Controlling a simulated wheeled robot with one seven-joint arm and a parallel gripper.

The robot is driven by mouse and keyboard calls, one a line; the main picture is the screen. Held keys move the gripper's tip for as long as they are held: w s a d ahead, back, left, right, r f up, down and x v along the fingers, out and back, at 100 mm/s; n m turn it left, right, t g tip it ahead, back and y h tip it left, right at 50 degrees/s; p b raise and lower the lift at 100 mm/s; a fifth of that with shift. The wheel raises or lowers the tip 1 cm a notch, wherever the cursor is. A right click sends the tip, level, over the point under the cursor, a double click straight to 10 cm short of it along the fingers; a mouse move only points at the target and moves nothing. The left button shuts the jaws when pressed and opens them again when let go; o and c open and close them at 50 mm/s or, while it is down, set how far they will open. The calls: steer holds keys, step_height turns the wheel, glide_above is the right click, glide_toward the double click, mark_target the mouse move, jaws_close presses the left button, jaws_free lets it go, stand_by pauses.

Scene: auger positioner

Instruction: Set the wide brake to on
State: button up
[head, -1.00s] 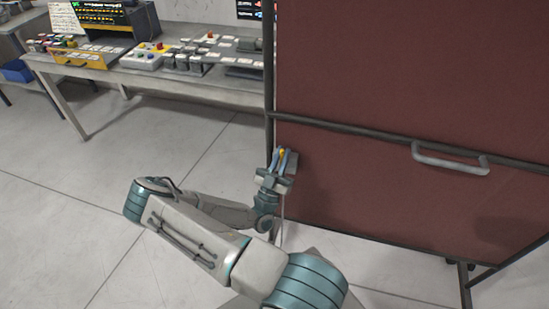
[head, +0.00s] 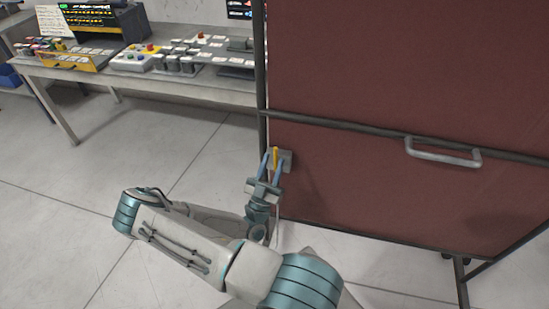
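A small yellow lever (head: 275,154) stands upright on a grey plate (head: 286,157) near the left edge of the red-brown panel. I cannot read any label, so I cannot tell whether this is the wide brake or which setting it is at. My gripper (head: 275,163) has its blue fingers spread, one on each side of the lever in the picture. Gaps show between the fingers and the lever. How far the fingertips are from the plate is hard to tell.
The large red-brown panel (head: 400,70) in a dark frame fills the right, with a grey handle (head: 443,152) on it. A workbench (head: 190,91) with button boxes and switches stands at the back left. The floor between is clear.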

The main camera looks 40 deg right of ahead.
steer(key=b+v, duration=0.2)
steer(key=v, duration=0.8)
steer(key=shift+f+b, duration=0.2)
steer(key=shift+b, duration=0.1)
steer(key=shift+s+a, duration=0.1)
steer(key=shift+a, duration=0.05)
steer(key=s+a+r+n+g+y, duration=0.1)
steer(key=s+r+n+g+y, duration=0.25)
steer(key=n+g, duration=0.55)
steer(key=s+a+r+n+g+y, duration=0.1)
steer(key=s+r+n+g+y, duration=0.3)
steer(key=n, duration=0.9)
steer(key=s+a+r+n+g+y, duration=0.15)
steer(key=n+g+y, duration=0.35)
steer(key=n+g, duration=0.55)
steer(key=a+r+m+t+y, duration=0.4)
steer(key=r+m+t+y, duration=0.1)
steer(key=m, duration=0.5)
steer(key=a+r+m+t+y, duration=0.5)
steer(key=r+m+t, duration=0.3)
steer(key=m, duration=0.3)
steer(key=shift+a+r+y, duration=0.3)
steer(key=shift+r+y, duration=0.25)
steer(key=shift+r, duration=0.25)
